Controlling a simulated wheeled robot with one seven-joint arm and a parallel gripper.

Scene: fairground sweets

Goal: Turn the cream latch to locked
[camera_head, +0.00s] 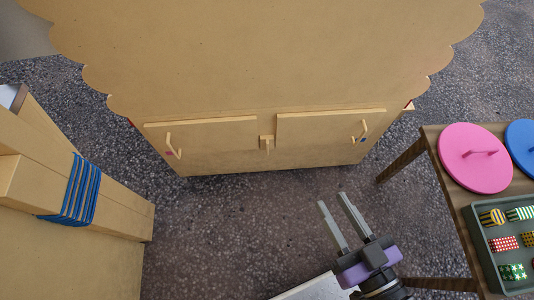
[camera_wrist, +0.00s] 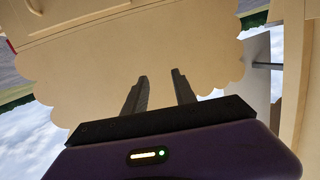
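The cream latch (camera_head: 267,142) is a small T-shaped piece on the front of the tan cabinet, between its two low doors. Its stem hangs straight down in the head view. My gripper (camera_head: 332,199) is over the dark speckled floor, in front of and to the right of the latch, apart from it. Its two grey fingers are spread with nothing between them, and they also show open in the wrist view (camera_wrist: 159,75). I cannot make out the latch in the wrist view.
The left door (camera_head: 215,134) and right door (camera_head: 318,126) have bar handles. A scalloped top overhangs the cabinet. A wooden table at right bears a pink lid (camera_head: 476,158), a blue lid (camera_head: 521,138) and a tray of sweets (camera_head: 485,248). Tan boards with blue cord (camera_head: 75,190) stand left.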

